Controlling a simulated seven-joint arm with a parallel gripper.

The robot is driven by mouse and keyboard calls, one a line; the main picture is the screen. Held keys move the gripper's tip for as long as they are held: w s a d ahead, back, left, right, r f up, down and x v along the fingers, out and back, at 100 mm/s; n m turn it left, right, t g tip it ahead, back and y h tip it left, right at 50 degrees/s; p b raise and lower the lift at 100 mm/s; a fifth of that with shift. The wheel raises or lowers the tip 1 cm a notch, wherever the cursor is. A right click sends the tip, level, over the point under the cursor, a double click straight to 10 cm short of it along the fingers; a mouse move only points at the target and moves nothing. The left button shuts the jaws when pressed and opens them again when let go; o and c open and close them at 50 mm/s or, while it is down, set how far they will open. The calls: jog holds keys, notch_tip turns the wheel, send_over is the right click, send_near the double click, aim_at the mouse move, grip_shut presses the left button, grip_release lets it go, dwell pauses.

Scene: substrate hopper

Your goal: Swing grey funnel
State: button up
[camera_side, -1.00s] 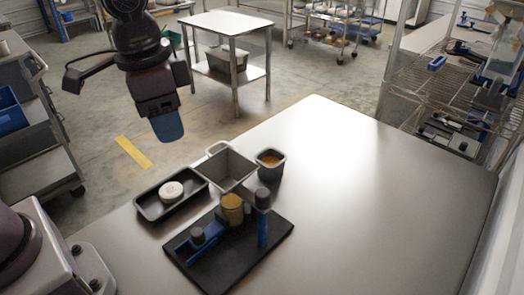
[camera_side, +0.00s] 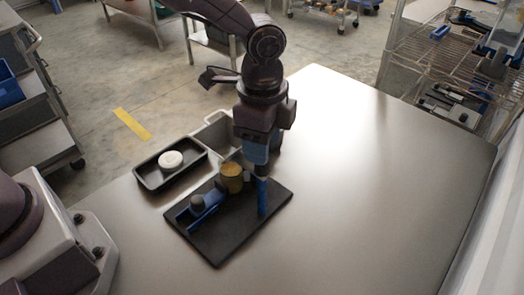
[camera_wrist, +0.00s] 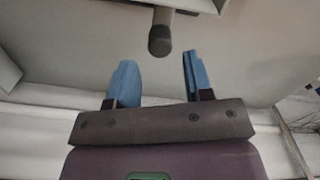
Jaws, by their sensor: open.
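In the side view, my gripper (camera_side: 258,155) points down, with its blue fingers just above or beside the top of the blue post (camera_side: 262,195) on the black base plate (camera_side: 222,255). In the wrist view, the two blue fingers stand apart with nothing between them; my gripper (camera_wrist: 160,78) is open. A dark grey rounded knob (camera_wrist: 160,42) lies just beyond the fingertips, between their lines. A grey square-mouthed vessel (camera_side: 213,134) with a handle stands behind the plate, partly hidden by my gripper. I cannot tell which grey part is the funnel.
An ochre cylinder (camera_side: 231,178) and a blue bracket with a grey knob (camera_side: 197,203) are on the plate, close to the post. A black tray (camera_side: 150,178) holding a white disc (camera_side: 171,159) lies left. The table's right side (camera_side: 400,170) is clear.

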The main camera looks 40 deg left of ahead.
notch_tip(320, 180, down, 4)
jog(key=shift+f, duration=0.2)
jog(key=n, duration=0.3)
jog(key=shift+r+n, duration=0.2)
jog(key=shift+n, duration=0.2)
jog(key=n, duration=1.4)
jog(key=c, duration=0.6)
